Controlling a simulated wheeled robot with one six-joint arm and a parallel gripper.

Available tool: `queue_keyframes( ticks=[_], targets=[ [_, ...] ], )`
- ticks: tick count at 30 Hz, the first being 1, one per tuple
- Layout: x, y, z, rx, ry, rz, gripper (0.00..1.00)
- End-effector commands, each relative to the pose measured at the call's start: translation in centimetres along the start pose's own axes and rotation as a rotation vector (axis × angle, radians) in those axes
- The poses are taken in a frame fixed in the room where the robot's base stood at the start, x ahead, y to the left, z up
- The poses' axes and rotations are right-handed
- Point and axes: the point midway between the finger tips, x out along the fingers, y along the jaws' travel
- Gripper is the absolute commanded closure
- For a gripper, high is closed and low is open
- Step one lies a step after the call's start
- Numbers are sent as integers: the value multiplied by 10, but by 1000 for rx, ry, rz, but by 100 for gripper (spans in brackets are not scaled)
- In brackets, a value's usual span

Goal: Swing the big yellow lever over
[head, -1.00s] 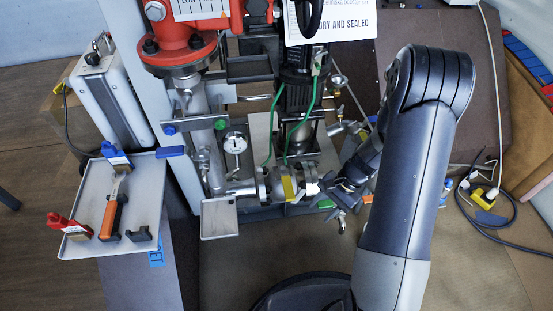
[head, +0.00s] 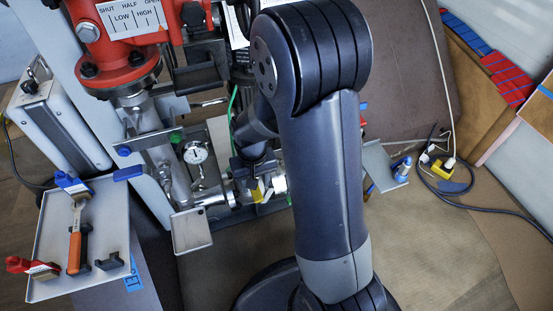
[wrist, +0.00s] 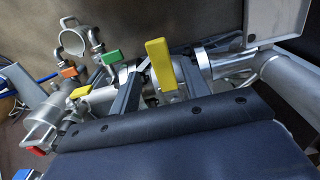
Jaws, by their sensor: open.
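The big yellow lever (wrist: 161,62) stands up near the middle of the wrist view, on a metal pipe valve. In the head view a small part of the yellow lever (head: 256,193) shows low on the pipework, left of my arm. My gripper (wrist: 158,80) is open, with one dark finger on each side of the lever in the wrist view. I cannot tell whether either finger touches it. In the head view my arm hides much of the valve.
Smaller yellow (wrist: 79,92), green (wrist: 111,57) and orange (wrist: 68,72) handles sit left of the lever. A pressure gauge (head: 195,153), a red valve body (head: 120,45) and a tool tray (head: 45,285) stand left of my arm. A cable (head: 500,205) lies on the floor at right.

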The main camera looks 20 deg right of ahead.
Motion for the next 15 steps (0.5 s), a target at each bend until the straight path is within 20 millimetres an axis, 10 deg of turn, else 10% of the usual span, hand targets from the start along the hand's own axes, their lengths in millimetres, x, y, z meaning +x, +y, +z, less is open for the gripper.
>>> queue_keyframes(
  ticks=[15],
  targets=[
    [49,0,0,1,-1,-1,55]
  ],
)
